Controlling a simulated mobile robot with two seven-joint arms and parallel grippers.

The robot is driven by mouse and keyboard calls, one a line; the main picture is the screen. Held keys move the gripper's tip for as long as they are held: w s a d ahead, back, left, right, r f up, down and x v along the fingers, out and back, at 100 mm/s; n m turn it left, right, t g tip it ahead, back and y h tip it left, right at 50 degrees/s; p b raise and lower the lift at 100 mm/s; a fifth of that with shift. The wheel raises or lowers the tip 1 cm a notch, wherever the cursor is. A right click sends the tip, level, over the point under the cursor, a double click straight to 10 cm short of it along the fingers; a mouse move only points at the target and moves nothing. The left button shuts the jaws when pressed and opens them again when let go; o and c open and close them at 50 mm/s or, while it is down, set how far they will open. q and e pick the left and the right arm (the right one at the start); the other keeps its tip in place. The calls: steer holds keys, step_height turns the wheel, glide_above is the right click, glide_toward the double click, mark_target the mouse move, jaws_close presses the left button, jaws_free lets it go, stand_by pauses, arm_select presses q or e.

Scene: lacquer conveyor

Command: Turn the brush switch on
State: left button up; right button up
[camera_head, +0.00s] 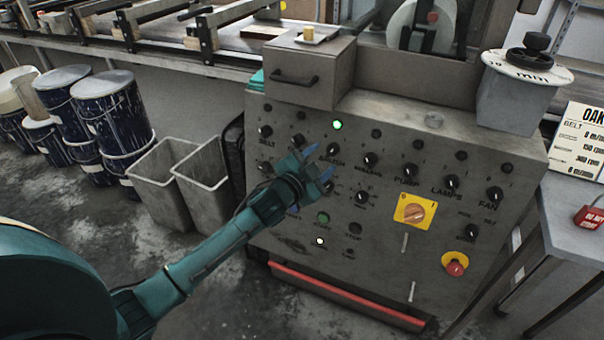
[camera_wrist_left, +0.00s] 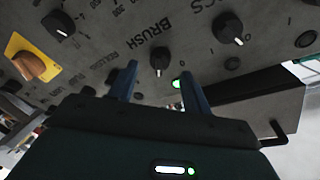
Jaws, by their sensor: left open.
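The brush switch is a small black rotary knob (camera_head: 333,150) on the upper row of the grey control panel (camera_head: 385,235). In the left wrist view the brush knob (camera_wrist_left: 160,60) sits beside the word BRUSH, between the fingertips' directions. Its pointer setting is too small to read surely. A green lamp (camera_head: 337,125) just above it is lit. My left gripper (camera_head: 318,162) is open and empty, with its blue fingers close in front of the panel beside the knob. Contact cannot be told. My right gripper is out of view.
Neighbouring knobs include discs (camera_wrist_left: 230,27) and pump (camera_head: 410,171). A yellow-backed rotary switch (camera_head: 414,211) and a red stop button (camera_head: 456,263) are to the right. A drawer box with a handle (camera_head: 308,75) sits above. Grey bins (camera_head: 205,180) stand left of the panel.

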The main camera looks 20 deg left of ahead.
arm_select(q)
steer(key=f+v, duration=0.1)
steer(key=v, duration=0.8)
steer(key=shift+s+r+p, duration=0.4)
steer(key=shift+s+r, duration=0.05)
steer(key=shift+r, duration=0.05)
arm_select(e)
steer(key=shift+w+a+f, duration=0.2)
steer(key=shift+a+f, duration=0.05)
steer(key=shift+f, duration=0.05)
arm_select(q)
steer(key=shift+a, duration=0.1)
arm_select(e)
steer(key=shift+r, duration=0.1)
